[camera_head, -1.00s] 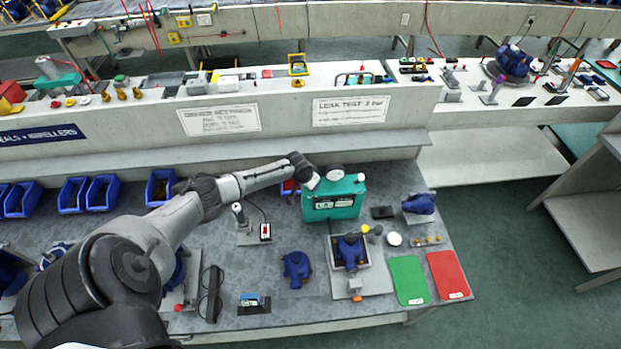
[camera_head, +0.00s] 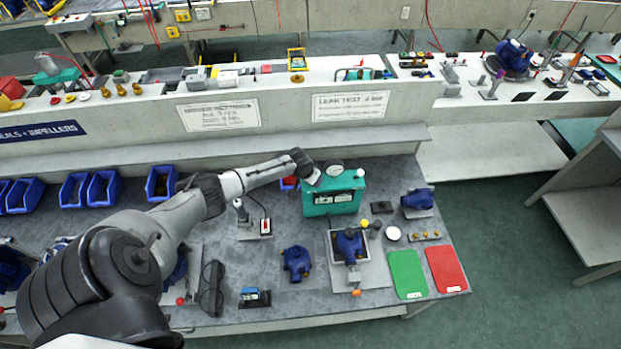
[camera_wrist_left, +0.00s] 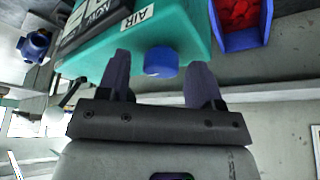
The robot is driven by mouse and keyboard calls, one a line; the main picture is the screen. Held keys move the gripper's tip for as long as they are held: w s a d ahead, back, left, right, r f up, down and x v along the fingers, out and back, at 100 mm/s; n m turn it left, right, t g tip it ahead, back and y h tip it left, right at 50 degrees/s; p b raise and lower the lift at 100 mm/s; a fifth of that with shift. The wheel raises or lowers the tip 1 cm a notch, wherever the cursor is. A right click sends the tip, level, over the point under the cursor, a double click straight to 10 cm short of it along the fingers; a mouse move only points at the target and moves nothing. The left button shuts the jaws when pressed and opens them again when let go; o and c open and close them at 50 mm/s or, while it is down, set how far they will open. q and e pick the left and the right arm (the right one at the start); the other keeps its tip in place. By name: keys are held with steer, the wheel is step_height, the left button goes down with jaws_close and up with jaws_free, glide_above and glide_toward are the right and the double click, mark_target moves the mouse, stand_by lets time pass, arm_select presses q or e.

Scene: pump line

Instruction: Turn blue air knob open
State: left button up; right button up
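The blue air knob (camera_wrist_left: 161,62) sticks out of the teal test box under an "AIR" label (camera_wrist_left: 138,18) in the left wrist view. The teal box (camera_head: 332,201) stands at the back of the bench in the head view, where the knob is hidden. My left gripper (camera_wrist_left: 158,82) is open, with one finger on each side of the knob and visible gaps to both. In the head view it is at the box's left end, its fingers hard to make out. My right gripper is not in view.
A blue bin with red parts (camera_wrist_left: 241,22) is close beside the box. A blue pump in a tray (camera_head: 349,246), a green mat (camera_head: 407,275) and a red mat (camera_head: 447,269) lie in front. A white gauge (camera_head: 335,167) tops the box.

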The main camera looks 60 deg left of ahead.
arm_select(q)
steer(key=shift+s+r, duration=0.2)
steer(key=shift+r, duration=0.35)
steer(key=p+v, duration=0.1)
steer(key=v, duration=1.1)
steer(key=shift+s+r+p, duration=0.15)
steer(key=shift+r+p, duration=0.1)
steer(key=shift+p, duration=0.05)
steer(key=shift+d, duration=0.15)
